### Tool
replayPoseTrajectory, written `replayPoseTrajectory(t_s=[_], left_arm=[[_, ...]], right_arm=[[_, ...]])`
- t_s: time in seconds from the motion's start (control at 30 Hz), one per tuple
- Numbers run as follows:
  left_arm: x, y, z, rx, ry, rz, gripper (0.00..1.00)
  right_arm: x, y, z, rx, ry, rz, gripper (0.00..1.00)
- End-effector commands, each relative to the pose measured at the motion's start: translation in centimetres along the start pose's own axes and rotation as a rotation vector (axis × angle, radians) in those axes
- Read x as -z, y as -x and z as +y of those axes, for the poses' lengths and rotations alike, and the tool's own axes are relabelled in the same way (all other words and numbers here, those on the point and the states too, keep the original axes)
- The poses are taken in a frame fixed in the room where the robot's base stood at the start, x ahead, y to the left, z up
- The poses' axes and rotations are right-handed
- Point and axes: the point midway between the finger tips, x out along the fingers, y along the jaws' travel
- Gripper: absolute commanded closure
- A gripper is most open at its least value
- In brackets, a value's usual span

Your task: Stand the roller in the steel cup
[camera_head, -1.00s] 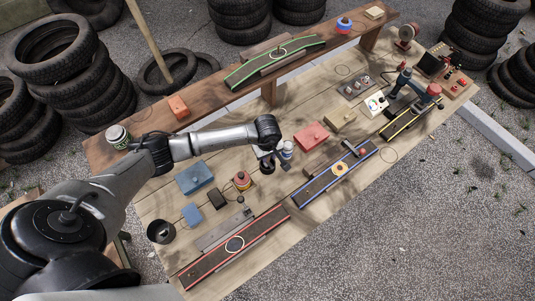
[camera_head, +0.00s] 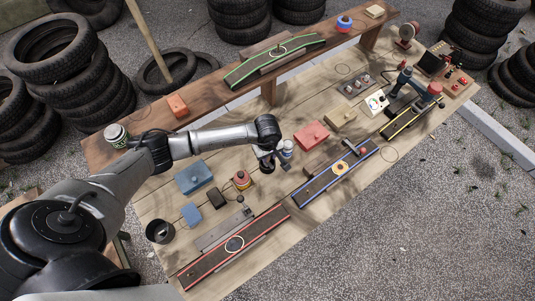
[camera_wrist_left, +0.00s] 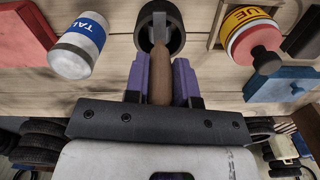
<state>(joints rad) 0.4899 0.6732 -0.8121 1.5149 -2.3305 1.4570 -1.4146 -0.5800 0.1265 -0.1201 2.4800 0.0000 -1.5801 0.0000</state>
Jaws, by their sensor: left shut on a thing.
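My left gripper (camera_wrist_left: 160,82) has purple fingers and is shut on the roller's brown wooden handle (camera_wrist_left: 160,78). The roller's thin grey end points away from the fingers and overlaps the opening of a dark round cup (camera_wrist_left: 139,32) in the left wrist view. I cannot tell how far inside the cup that end is. In the head view my left gripper (camera_head: 268,155) hangs over the middle of the bench, and the dark cup (camera_head: 267,168) shows just below it. The roller is mostly hidden there by the gripper. My right gripper is out of view.
A white can with a blue label (camera_wrist_left: 78,45) stands close left of the cup; a red and yellow round item (camera_wrist_left: 250,35) is to its right. A blue box (camera_head: 195,177) and red box (camera_head: 311,135) lie nearby. Another dark cup (camera_head: 160,232) stands at the bench's left.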

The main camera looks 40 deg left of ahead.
Motion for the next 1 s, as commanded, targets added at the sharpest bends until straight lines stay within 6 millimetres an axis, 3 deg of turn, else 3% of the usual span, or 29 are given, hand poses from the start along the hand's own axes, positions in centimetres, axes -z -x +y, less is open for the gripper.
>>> replayPoseTrajectory(t_s=[0.97, 1.0], left_arm=[[0.08, -0.08, 0.03, -0.001, 0.0, 0.0, 1.0], [0.07, -0.09, 0.02, -0.001, 0.0, 0.0, 0.72]], right_arm=[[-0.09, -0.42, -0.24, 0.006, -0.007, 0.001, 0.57], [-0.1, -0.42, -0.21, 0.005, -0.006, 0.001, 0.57]])
